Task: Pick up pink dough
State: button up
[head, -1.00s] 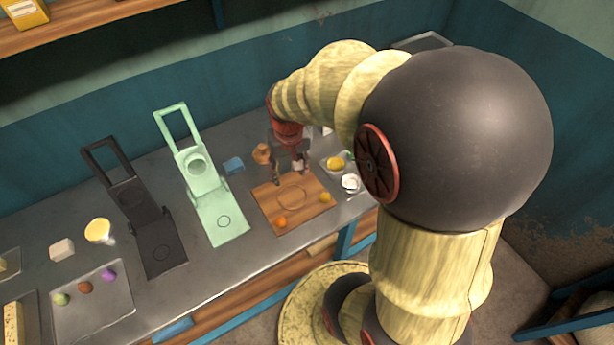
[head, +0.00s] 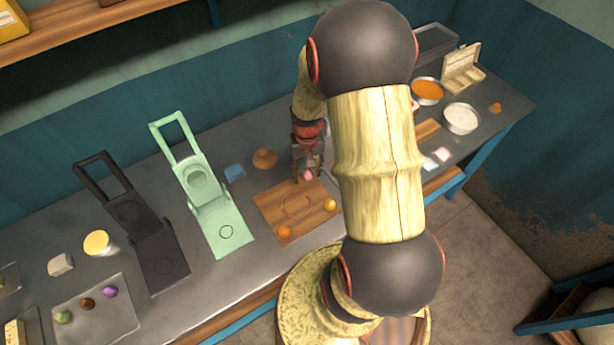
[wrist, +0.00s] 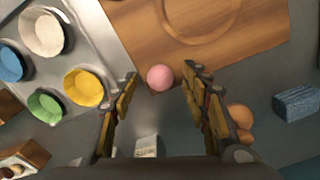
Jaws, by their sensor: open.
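The pink dough (wrist: 160,77) is a small pink ball at the edge of the wooden board (wrist: 200,50) in the wrist view. My gripper (wrist: 164,72) is open, with one finger on each side of the ball and a gap on both sides. In the head view the pink dough (head: 308,175) shows just below my gripper (head: 306,178), near the board's (head: 268,216) back edge. I cannot tell how high the fingers are above the table.
An orange ball (head: 284,232) and a yellow ball (head: 330,205) lie on the board. A green press (head: 222,225) and a black press (head: 160,262) stand to the left. A blue block (wrist: 298,102) and coloured bowls (wrist: 84,87) flank my gripper.

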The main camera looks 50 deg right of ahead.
jog(key=shift+f, duration=0.3)
jog(key=shift+c, duration=1.1)
jog(key=shift+r, duration=0.1)
jog(key=c, duration=0.8)
